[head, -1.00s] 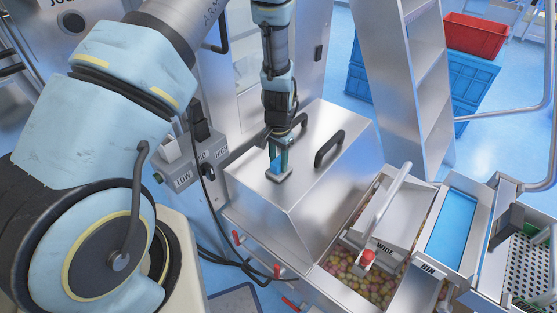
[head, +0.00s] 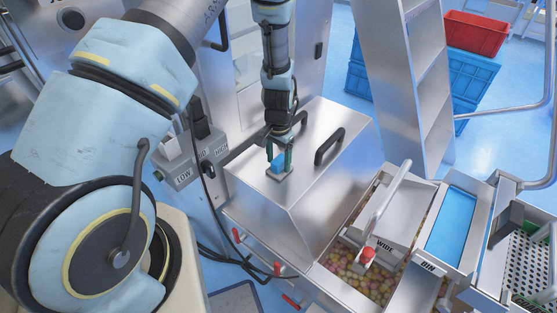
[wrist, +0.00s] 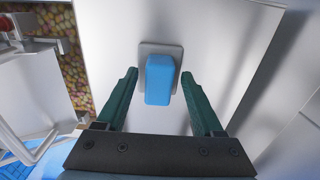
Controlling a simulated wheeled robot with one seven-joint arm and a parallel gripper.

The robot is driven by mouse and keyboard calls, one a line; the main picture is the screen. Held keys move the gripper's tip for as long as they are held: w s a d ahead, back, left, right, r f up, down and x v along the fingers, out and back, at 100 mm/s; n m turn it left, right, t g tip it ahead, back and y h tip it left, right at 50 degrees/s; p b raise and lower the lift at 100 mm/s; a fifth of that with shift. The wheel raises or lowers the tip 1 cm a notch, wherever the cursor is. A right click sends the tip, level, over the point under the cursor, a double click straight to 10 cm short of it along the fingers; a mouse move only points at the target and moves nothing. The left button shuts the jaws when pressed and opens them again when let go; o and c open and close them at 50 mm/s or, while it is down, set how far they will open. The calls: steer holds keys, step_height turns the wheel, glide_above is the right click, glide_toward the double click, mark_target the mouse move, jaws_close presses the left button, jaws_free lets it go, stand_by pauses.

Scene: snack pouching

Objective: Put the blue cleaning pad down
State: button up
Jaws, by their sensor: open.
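The blue cleaning pad (head: 279,164) rests on top of the metal housing (head: 253,183), with a grey plate-like base under its blue block. In the wrist view the blue pad (wrist: 160,80) lies between and slightly beyond my fingertips, with a gap on both sides. My gripper (head: 279,150) is open just above and around the pad. Its two green fingers also show in the wrist view (wrist: 159,75), apart from the blue block.
A hopper of colourful snacks (head: 375,287) with a white-handled lid lies to the right. A control box (head: 187,172) is at the left. Bare metal surrounds the pad.

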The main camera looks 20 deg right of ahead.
mark_target(279, 160)
step_height(279, 160, up, 12)
steer(key=b, duration=0.2)
steer(key=shift+b, duration=0.3)
steer(key=shift+r, duration=0.1)
steer(key=shift+s, duration=0.1)
